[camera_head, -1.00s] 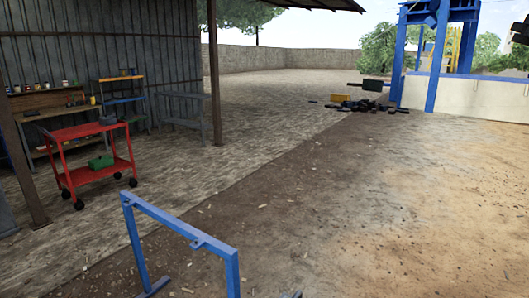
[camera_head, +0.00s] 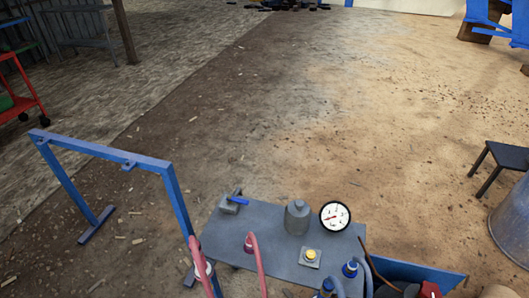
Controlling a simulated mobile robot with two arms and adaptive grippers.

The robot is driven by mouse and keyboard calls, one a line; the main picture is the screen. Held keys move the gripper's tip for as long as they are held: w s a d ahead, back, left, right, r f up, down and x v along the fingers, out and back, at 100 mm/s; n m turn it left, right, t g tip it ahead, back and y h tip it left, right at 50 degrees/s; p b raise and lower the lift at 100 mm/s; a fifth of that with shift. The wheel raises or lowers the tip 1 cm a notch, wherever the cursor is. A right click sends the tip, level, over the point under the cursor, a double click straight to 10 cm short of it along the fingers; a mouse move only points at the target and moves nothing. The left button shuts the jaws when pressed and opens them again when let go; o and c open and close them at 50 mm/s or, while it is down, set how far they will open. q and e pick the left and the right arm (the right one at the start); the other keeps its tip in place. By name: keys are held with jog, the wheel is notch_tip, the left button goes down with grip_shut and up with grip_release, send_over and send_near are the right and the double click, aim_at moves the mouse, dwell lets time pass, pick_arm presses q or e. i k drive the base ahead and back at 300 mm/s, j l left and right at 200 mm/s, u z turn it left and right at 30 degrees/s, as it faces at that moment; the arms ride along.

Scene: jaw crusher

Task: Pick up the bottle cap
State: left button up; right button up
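I cannot make out a bottle cap for certain. A grey, bottle-shaped cylinder with a narrow top (camera_head: 297,217) stands on a grey panel (camera_head: 262,222) at the bottom middle; whether its top is a separate cap I cannot tell. Small blue round pieces sit near the panel's front right, one of them a blue fitting (camera_head: 350,268) and another lower down (camera_head: 327,287). Neither of my grippers shows in the head view.
On the panel are a round white gauge (camera_head: 335,216), a yellow button on a box (camera_head: 310,256) and a blue-handled valve (camera_head: 235,201). Pinkish hoses (camera_head: 257,265) rise in front. A blue frame (camera_head: 105,153) stands left; a dark stool (camera_head: 502,160) and grey barrel (camera_head: 514,222) stand right.

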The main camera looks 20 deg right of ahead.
aim_at(298, 213)
jog(key=j+z, duration=0.1)
jog(key=z, duration=0.65)
jog(key=i+j, duration=0.05)
